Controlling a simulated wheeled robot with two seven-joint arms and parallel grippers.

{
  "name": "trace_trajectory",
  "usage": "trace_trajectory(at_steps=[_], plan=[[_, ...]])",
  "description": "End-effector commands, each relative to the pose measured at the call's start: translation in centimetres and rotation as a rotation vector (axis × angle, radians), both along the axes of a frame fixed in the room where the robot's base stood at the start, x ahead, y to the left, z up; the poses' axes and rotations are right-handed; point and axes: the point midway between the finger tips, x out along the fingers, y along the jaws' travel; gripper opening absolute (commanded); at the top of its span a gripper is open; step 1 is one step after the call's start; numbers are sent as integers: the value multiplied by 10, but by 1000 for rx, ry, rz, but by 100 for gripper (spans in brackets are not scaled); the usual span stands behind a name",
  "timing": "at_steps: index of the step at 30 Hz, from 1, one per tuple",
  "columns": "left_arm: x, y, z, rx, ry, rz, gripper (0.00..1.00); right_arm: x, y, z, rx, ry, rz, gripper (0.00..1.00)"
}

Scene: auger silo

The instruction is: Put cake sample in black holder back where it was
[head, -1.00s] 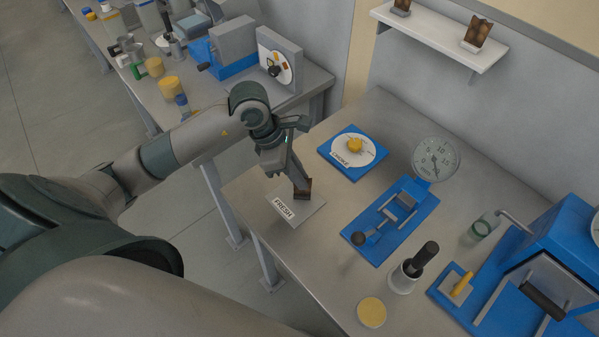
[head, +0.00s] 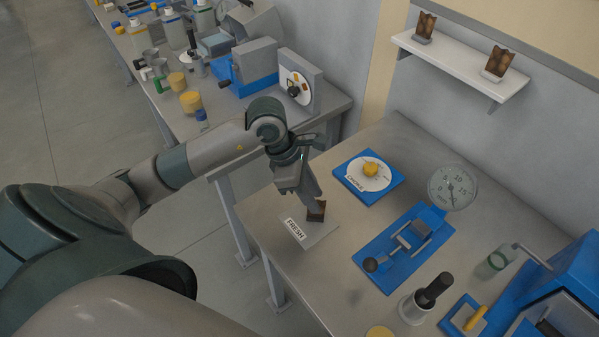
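A brown cake sample in a black holder (head: 318,212) is at the back edge of the grey plate marked FRESH (head: 322,234), on the steel table. It seems to stand on the plate, though a small gap would be hard to see. My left gripper (head: 314,200) reaches down to it from above, its fingers at the holder and covering part of it. The fingers show edge-on, so whether they are closed on it is unclear. Two similar brown samples in dark holders, one left (head: 425,27) and one right (head: 497,63), stand on the white wall shelf (head: 460,64). My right gripper is out of view.
A second bench (head: 225,125) at left is crowded. The shelf's left end is occupied.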

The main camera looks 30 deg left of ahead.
Motion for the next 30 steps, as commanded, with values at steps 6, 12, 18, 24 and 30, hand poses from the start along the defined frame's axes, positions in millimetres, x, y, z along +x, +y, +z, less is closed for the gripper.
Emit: trace_trajectory(at_steps=[6,12,18,24,30], plan=[[-5,13,27,5,-5,0,28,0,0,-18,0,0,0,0],[-11,25,62,5,-6,0,28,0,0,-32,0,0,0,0],[-16,34,88,4,-3,1,28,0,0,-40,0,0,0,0],[-19,38,100,2,0,0,28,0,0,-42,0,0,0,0],[-19,39,102,3,1,0,28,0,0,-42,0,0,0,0]])
